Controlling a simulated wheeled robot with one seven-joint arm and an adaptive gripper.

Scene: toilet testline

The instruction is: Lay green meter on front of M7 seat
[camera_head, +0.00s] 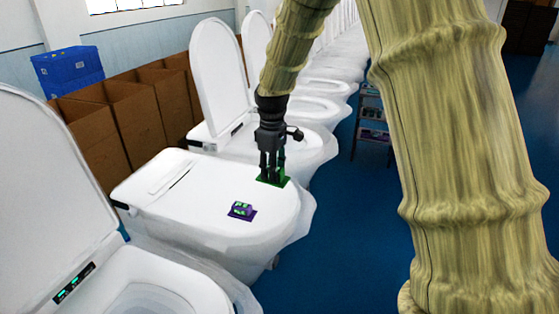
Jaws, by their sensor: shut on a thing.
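My gripper (272,172) points straight down, with its fingers shut on the green meter (285,182). A purple meter (241,210) with green marks lies on the same lid, to the left of and nearer than my gripper. No M7 label is readable, so I cannot tell which seat is M7.
A nearer toilet (150,285) and a farther one (215,85) stand with lids raised, in a long row. Brown cartons (135,105) and a blue crate (68,68) are behind at left. A shelf rack (372,125) stands on clear blue floor at right.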

